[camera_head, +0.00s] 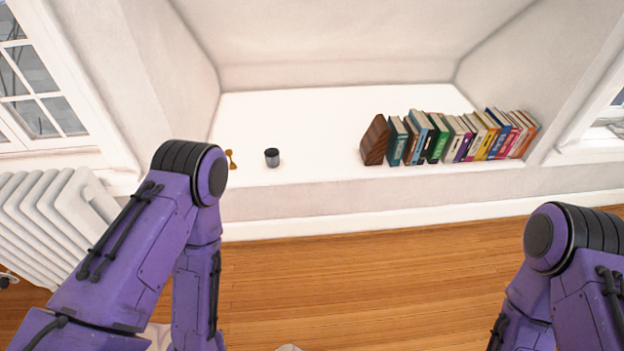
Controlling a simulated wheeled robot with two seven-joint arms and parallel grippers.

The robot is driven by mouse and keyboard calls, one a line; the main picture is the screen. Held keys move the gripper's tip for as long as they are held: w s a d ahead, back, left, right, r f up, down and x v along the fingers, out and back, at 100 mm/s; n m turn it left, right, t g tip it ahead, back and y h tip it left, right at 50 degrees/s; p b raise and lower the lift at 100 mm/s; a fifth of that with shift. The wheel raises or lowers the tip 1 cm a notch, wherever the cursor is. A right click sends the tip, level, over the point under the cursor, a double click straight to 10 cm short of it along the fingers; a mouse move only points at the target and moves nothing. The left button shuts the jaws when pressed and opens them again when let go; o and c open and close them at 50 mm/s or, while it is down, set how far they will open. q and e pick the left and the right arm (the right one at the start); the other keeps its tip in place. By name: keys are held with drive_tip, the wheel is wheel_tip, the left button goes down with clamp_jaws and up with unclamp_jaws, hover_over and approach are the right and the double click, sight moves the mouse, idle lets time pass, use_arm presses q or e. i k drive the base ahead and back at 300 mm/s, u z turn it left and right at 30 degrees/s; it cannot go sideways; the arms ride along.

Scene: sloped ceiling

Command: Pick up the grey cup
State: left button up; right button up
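A small dark grey cup (272,158) stands on the white ledge of the alcove, near its front edge and left of the middle. My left arm comes in from the left and bends down at its elbow, to the left of the cup. My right arm is at the lower right, far from the cup. Both grippers are out of the picture, below its lower edge. Nothing touches the cup in this view.
A small golden object (231,159) stands left of the cup, close to my left elbow. A wooden bookend (375,141) and a row of books (460,138) fill the ledge's right side. A white radiator (45,225) stands at left. The wooden floor (370,280) is clear.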

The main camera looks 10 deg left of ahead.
sight(272, 155)
drive_tip(key=z, duration=0.3)
drive_tip(key=k, duration=0.35)
drive_tip(key=u, duration=1.2)
drive_tip(key=i, duration=1.6)
drive_tip(key=z, duration=0.9)
drive_tip(key=i, duration=0.5)
drive_tip(key=z, duration=0.4)
